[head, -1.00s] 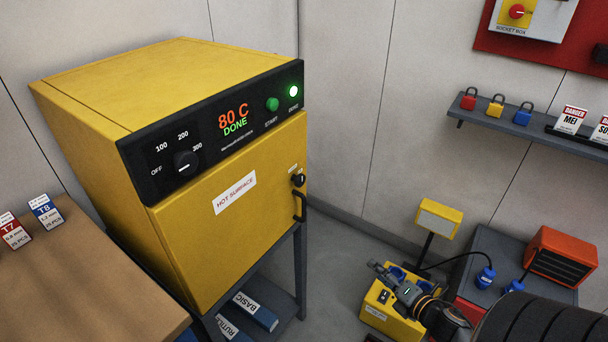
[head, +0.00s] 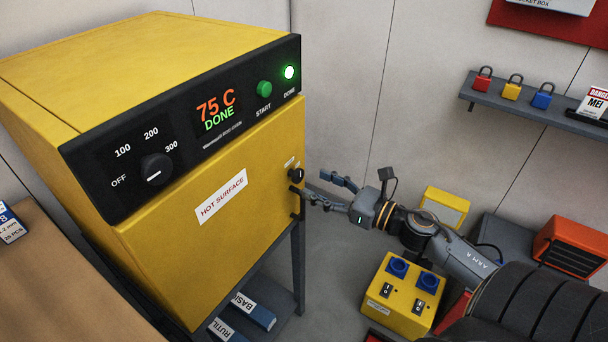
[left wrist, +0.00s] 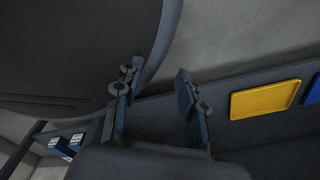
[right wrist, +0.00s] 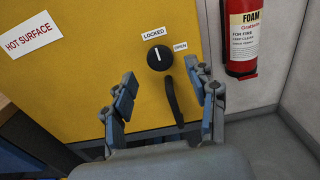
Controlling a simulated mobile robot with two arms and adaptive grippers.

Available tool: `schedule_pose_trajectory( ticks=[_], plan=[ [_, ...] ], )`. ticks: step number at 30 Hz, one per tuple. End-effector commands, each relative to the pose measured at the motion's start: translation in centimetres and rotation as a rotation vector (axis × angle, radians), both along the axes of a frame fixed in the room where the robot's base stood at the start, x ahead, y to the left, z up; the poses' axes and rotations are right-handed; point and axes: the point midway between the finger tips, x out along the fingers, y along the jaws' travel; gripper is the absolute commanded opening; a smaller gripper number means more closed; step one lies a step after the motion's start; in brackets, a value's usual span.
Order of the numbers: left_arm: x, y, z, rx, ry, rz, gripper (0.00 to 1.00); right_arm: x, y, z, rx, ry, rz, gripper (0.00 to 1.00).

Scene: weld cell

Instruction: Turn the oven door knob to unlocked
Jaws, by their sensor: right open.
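The oven is a yellow box (head: 150,240). Its black round door knob (head: 296,175) sits at the right edge of the door; in the right wrist view the knob (right wrist: 160,58) has its white mark pointing up, toward the LOCKED label (right wrist: 153,34). The OPEN label (right wrist: 180,47) is to its upper right. My right gripper (head: 316,186) is open and empty, just right of the knob in the head view. In the right wrist view the knob appears just beyond and between the fingertips, apparently untouched. My left gripper (left wrist: 158,90) is open and empty, away from the oven.
A black door handle (right wrist: 172,100) hangs below the knob, close to my right fingers. A fire extinguisher (right wrist: 243,40) stands to the right. A yellow socket box (head: 400,295) is on the floor side below my right arm. A brown table (head: 60,290) is at left.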

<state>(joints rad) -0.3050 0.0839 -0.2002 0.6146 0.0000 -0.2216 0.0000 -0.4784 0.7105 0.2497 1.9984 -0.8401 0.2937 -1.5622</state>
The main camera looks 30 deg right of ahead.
Motion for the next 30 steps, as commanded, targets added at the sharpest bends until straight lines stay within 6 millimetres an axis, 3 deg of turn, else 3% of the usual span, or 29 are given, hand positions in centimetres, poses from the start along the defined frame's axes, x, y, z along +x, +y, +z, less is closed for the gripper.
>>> schedule_pose_trajectory(
  ticks=[3, 9, 21, 22, 30],
  plan=[
    [0.7, -0.1, 0.6, -0.003, -0.012, 0.0, 0.4, 1.9, 0.8, 0.3, -0.001, -0.003, 0.001, 0.58],
    [1.2, -0.4, 1.0, -0.006, -0.019, 0.001, 0.4, 3.8, 1.6, 0.1, 0.001, -0.001, -0.001, 0.58],
    [0.9, -0.5, 1.1, -0.008, -0.015, 0.002, 0.4, 4.5, 1.8, -0.1, 0.001, 0.002, -0.001, 0.58],
    [0.9, -0.5, 1.1, -0.008, -0.015, 0.002, 0.4, 4.5, 1.8, -0.1, 0.001, 0.002, -0.001, 0.56],
    [0.8, -0.5, 1.1, -0.007, -0.012, 0.002, 0.4, 4.4, 1.8, -0.1, 0.002, 0.001, -0.001, 0.04]
  ],
)
